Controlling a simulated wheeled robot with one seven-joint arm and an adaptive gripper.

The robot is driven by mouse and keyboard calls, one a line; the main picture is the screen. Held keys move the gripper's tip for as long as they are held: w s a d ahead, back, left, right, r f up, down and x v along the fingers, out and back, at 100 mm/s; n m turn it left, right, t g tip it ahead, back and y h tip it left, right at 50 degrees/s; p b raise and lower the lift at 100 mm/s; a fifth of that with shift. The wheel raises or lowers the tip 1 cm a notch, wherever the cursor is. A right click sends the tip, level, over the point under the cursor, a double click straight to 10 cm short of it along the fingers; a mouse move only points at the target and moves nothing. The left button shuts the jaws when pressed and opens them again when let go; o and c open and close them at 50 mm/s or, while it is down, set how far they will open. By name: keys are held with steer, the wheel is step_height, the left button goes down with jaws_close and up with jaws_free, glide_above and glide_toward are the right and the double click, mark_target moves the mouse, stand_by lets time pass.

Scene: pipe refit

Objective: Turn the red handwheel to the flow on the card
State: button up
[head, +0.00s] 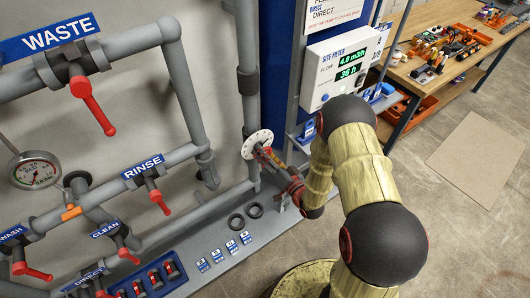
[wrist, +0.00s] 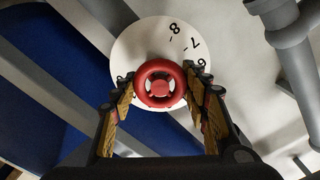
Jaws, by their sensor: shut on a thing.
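The red handwheel (wrist: 161,83) sits in the middle of a round white dial plate (wrist: 135,50) in the wrist view. The numbers 8, 7 and part of a 6 show on the dial; the rest is hidden. My gripper (wrist: 160,92) is shut on the handwheel, one finger on each side. In the head view my gripper (head: 277,168) reaches the white dial plate (head: 257,144) on the pipe and mostly hides the handwheel. The site filter display (head: 342,63) reads 4.8 m3/h in green, with 36 h below. I cannot make out a flow figure on any card.
Red-handled valves labelled WASTE (head: 92,105), RINSE (head: 157,194) and others line the grey pipes at left. Black rings (head: 236,222) and small blue-and-white tags (head: 217,255) lie on the ledge below. A wooden workbench (head: 405,72) with tools stands at right.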

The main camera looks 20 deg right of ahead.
steer(key=shift+m+p, duration=0.5)
steer(key=shift+m, duration=1.8)
steer(key=o, duration=1.2)
steer(key=shift+c, duration=0.2)
steer(key=v, duration=1.2)
